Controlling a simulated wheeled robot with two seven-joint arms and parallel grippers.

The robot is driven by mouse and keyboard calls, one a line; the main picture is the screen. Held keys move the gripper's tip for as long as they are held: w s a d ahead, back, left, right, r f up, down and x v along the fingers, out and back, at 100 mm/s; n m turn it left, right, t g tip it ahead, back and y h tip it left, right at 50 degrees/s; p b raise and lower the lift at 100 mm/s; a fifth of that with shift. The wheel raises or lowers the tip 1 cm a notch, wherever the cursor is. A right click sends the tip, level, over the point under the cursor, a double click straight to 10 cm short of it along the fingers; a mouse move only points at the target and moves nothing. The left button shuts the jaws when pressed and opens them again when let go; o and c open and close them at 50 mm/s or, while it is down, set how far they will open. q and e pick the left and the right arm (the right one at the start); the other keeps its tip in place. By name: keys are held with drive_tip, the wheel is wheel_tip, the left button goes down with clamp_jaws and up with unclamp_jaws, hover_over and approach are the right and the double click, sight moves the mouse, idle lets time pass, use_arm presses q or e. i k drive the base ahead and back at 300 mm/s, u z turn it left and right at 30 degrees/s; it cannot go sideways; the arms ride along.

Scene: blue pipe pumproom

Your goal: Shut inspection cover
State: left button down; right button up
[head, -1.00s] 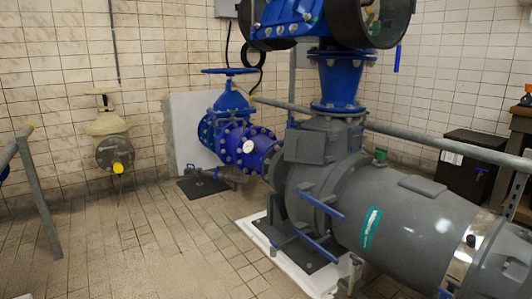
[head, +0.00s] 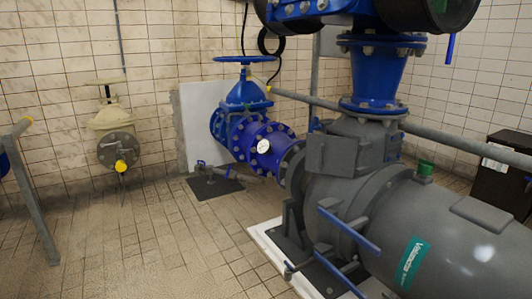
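A large grey pump (head: 420,225) fills the right side of the head view, seen from close by. A grey rectangular cover plate (head: 343,155) is on the side of its upper housing, below the blue vertical pipe. It looks flat against the housing, but I cannot tell whether it is fully shut. Another flat grey plate (head: 483,213) lies on top of the cylindrical body. I cannot tell for sure which plate is the inspection cover. Neither of my grippers is in view.
A blue handwheel valve (head: 243,95) and blue pipe stand behind the pump. Blue bars (head: 350,230) stick out at the pump's near side, above a white plinth (head: 268,243). A grey railing (head: 35,195) stands at left. The tiled floor (head: 140,240) at left is clear.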

sight(335, 155)
drive_tip(key=z, duration=0.2)
drive_tip(key=i, duration=0.85)
drive_tip(key=z, duration=0.6)
